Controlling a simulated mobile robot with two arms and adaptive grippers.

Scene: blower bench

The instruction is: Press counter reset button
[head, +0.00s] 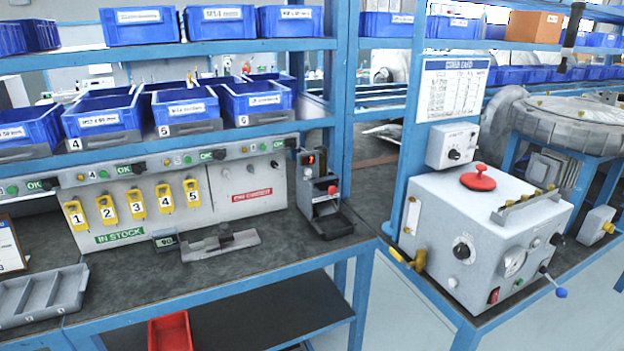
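A small grey and black device (319,185) with a small red display (311,159) stands on the right part of the dark bench top. It has a red spot (332,190) on its front, perhaps a button. A small unit (165,240) showing a number like 90 sits beside a grey metal fixture on the bench. I cannot tell for sure which of these is the counter, and no label for a reset button is readable. Neither of my grippers shows in the head view.
A white box (435,240) with a red mushroom knob (478,178) stands on the right-hand bench. Yellow numbered tags (135,203) hang on the left panel below blue bins (187,106). A grey tray (42,297) lies front left. Bench top around the fixture is mostly clear.

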